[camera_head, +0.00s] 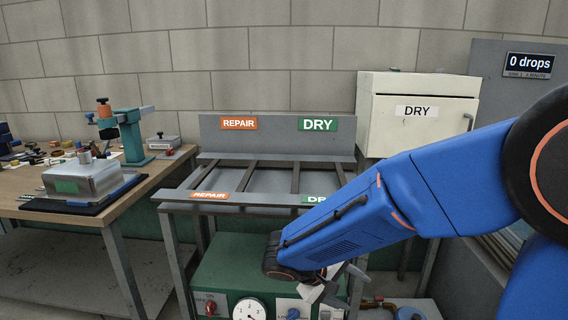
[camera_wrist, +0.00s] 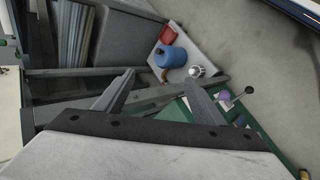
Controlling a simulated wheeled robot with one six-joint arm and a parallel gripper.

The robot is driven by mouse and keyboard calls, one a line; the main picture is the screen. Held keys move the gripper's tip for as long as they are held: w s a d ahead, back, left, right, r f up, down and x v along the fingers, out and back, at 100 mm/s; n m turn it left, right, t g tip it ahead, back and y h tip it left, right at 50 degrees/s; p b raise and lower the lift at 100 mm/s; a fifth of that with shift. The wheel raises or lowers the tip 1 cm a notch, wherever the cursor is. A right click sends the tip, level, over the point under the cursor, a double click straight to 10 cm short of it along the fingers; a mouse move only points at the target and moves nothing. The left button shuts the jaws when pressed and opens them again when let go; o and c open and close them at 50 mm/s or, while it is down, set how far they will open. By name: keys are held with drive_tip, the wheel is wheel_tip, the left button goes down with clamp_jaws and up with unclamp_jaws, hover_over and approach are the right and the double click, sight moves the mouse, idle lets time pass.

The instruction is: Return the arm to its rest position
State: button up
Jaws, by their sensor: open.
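My arm (camera_head: 360,215) is blue and reaches from the right edge across the front of the rack in the head view. Its end is low, in front of the green machine, and my gripper is mostly hidden behind the arm there. In the wrist view my gripper (camera_wrist: 160,100) shows two grey fingers spread apart with nothing between them. The fingers point over the rack's grey bars and the green machine's edge.
The metal rack (camera_head: 270,160) has REPAIR and DRY signs. The green machine (camera_head: 225,270) with a dial sits below it. A white DRY cabinet (camera_head: 415,135) is at right. A wooden bench (camera_head: 50,205) with tools is at left. A blue container (camera_wrist: 170,56) stands on a pale surface.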

drive_tip(key=s+d+r+m+y, duration=0.1)
drive_tip(key=s+d+r+y, duration=0.2)
drive_tip(key=s, duration=0.3)
drive_tip(key=s+d+r+m+t+y, duration=0.1)
drive_tip(key=s+d+r+m+y, duration=0.1)
drive_tip(key=s, duration=0.4)
drive_tip(key=s+d+r+m+y, duration=0.2)
drive_tip(key=s+d+r+y, duration=0.1)
drive_tip(key=s+d, duration=0.3)
drive_tip(key=shift+s+d+r+t+y, duration=0.2)
drive_tip(key=shift+r+t+y, duration=0.1)
drive_tip(key=shift+y, duration=0.2)
